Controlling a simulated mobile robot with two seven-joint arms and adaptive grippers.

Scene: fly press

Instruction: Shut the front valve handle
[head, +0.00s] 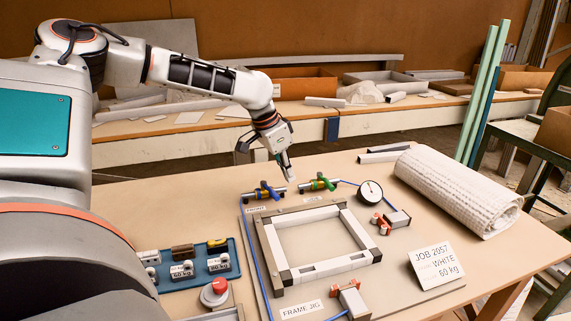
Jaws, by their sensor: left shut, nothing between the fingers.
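The front valve (264,193) is a small brass valve with a blue handle, near a label that appears to read FRONT (256,209). It sits at the back left of the jig board. The blue handle's exact angle is hard to tell at this size. A second valve (318,184) with a green handle is to its right. My right gripper is not in view.
The frame jig (318,268) holds a rectangular frame in front of the valves. A round gauge (370,192) and red-handled clamps (381,223) stand to the right. A blue tray (222,281) with weights and a red button (219,286) are at left. A rolled wrap (458,188) lies right.

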